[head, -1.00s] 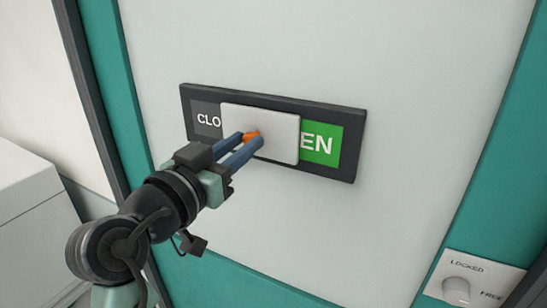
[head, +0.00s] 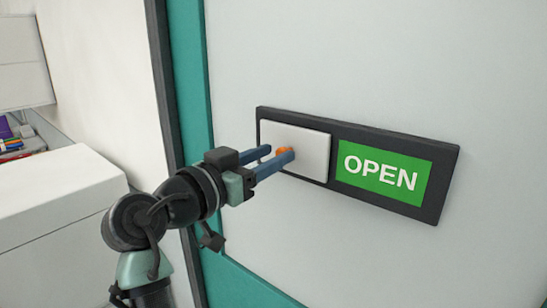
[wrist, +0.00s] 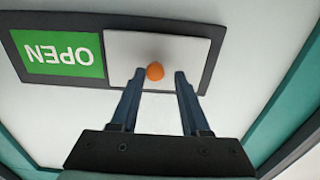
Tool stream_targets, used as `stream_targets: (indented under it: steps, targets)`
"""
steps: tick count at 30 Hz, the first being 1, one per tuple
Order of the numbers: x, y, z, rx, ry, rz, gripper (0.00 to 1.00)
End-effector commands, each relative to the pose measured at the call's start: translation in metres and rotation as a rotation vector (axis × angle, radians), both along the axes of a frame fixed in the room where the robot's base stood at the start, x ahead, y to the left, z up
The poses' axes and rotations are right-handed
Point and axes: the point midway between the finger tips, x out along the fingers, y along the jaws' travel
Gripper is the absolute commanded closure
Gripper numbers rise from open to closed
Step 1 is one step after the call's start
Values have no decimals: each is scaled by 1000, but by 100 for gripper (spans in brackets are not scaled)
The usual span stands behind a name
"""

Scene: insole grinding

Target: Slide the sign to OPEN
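The sign is a dark frame (head: 345,133) on a pale door panel. Its white sliding cover (head: 309,139) sits at the left end and hides the left field. The green OPEN field (head: 383,180) shows in full at the right. In the wrist view the OPEN field (wrist: 58,54) appears upside down beside the cover (wrist: 186,50). An orange knob (wrist: 155,71) stands on the cover. My gripper (head: 274,157) is at the knob, its blue fingers spread apart. In the wrist view the knob shows between the fingertips (wrist: 160,74), with a gap to each.
A white cabinet (head: 60,195) stands at the left, with a shelf of small coloured items (head: 22,138) behind it. A teal door frame with a dark edge (head: 163,80) runs beside my arm. The panel right of the sign is bare.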

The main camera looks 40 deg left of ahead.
Motion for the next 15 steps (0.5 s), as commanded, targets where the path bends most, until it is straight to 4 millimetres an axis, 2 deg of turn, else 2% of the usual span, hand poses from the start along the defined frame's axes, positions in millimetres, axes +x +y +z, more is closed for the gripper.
stream_targets:
  steps: [11, 15]
  targets:
    - [-1, -2, -1, 0, 1, -5, 42]
    - [-15, 0, -3, 2, 0, -2, 42]
